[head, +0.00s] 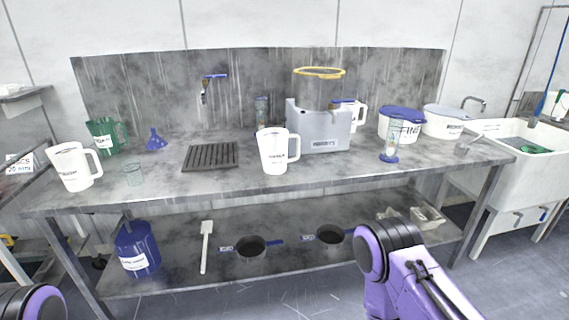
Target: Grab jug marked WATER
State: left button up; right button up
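A white jug (274,152) with its handle to the right stands near the front middle of the grey table. A second white jug (75,167) stands at the table's left front. A green jug (103,136) with a white label stands behind it. Another white jug (357,113) is partly hidden behind the grey machine. The jugs' markings are too small to read, so I cannot tell which says WATER. Neither of my grippers is in view; only purple and black arm parts show at the bottom left and bottom right.
On the table (210,179) are a drain grate (211,155), a blue funnel (155,140), a small glass beaker (133,175), a grey machine (318,125), a measuring cylinder (391,140) and lidded tubs (400,125). A blue container (137,248) and pans (251,246) sit on the lower shelf. A sink (510,170) stands right.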

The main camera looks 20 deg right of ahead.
aim_at(273, 141)
jog(key=z, duration=0.8)
jog(key=i, duration=0.95)
jog(key=u, duration=0.05)
